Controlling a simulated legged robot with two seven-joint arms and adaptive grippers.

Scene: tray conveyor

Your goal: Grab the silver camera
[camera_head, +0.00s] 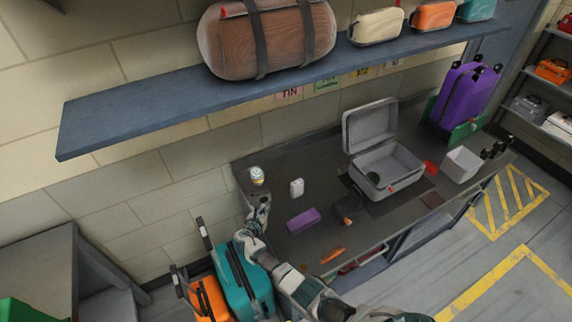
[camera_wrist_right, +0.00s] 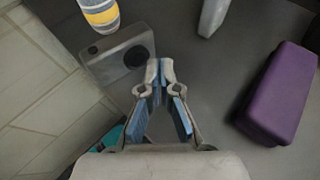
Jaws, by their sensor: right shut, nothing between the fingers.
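The silver camera (camera_wrist_right: 118,56) is a grey box with a dark round lens. In the right wrist view it lies on the dark worktop, ahead and to the left of my right gripper (camera_wrist_right: 160,68). The fingertips meet with nothing between them, and the camera is outside them. In the head view my right gripper (camera_head: 262,204) is at the left end of the worktop; I cannot clearly pick out the camera beside it there. My left gripper is not in view.
A yellow-striped can (camera_wrist_right: 100,14) stands just beyond the camera. A white item (camera_head: 297,187) and a purple box (camera_head: 303,221) lie to the right. An open grey case (camera_head: 385,168) sits farther right. A blue shelf (camera_head: 180,108) hangs above the worktop (camera_head: 335,195).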

